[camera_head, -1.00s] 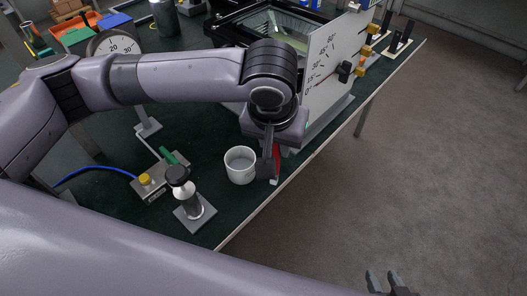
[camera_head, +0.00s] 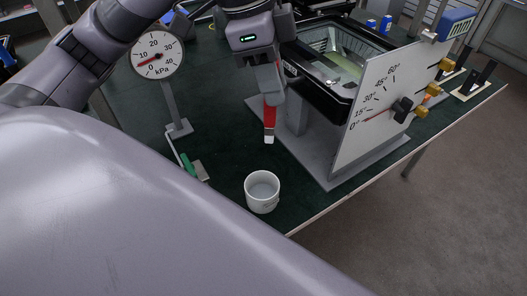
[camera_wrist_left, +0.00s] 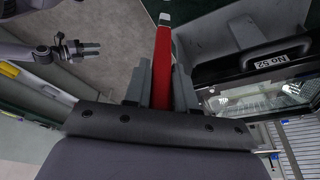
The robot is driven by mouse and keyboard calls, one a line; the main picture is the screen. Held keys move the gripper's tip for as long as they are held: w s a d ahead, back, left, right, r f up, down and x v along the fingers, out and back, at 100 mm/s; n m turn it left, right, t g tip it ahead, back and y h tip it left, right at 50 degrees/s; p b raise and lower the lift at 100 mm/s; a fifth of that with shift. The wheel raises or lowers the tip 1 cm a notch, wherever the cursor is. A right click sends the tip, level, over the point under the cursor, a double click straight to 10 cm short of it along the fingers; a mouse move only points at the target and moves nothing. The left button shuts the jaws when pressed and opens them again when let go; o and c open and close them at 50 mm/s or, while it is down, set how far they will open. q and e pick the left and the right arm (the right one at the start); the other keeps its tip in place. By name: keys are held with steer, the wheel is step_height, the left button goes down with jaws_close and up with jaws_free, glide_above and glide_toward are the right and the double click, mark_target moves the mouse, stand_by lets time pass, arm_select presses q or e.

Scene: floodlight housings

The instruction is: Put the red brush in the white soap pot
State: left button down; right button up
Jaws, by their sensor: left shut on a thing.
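The red brush (camera_head: 269,115) hangs from my left gripper (camera_head: 268,88), pointing down with its pale tip lowest. My left gripper is shut on its upper part. In the left wrist view the red brush (camera_wrist_left: 162,62) runs between the two fingers of the left gripper (camera_wrist_left: 160,88). The white soap pot (camera_head: 262,191) stands upright on the dark green table, in front of the brush in the head view and apart from it. Its inside shows pale grey. My right gripper (camera_wrist_left: 78,48) shows only in the left wrist view, with its fingers apart and nothing between them.
A panel with an angle scale (camera_head: 376,115) on a grey base stands right of the brush, with a floodlight housing (camera_head: 335,65) behind it. A round kPa gauge (camera_head: 157,54) on a post stands left. A green-handled tool (camera_head: 187,165) lies left of the pot. The table edge is near the pot.

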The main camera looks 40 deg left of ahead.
arm_select(q)
steer(key=shift+s+a+r+m, duration=0.3)
steer(key=shift+a+m, duration=0.25)
steer(key=shift+m, duration=0.05)
step_height(320, 180, down, 20)
steer(key=b, duration=0.3)
steer(key=shift+r+b, duration=0.15)
steer(key=shift+b, duration=0.25)
steer(key=shift+s, duration=0.1)
steer(key=c, duration=0.9)
jaws_free()
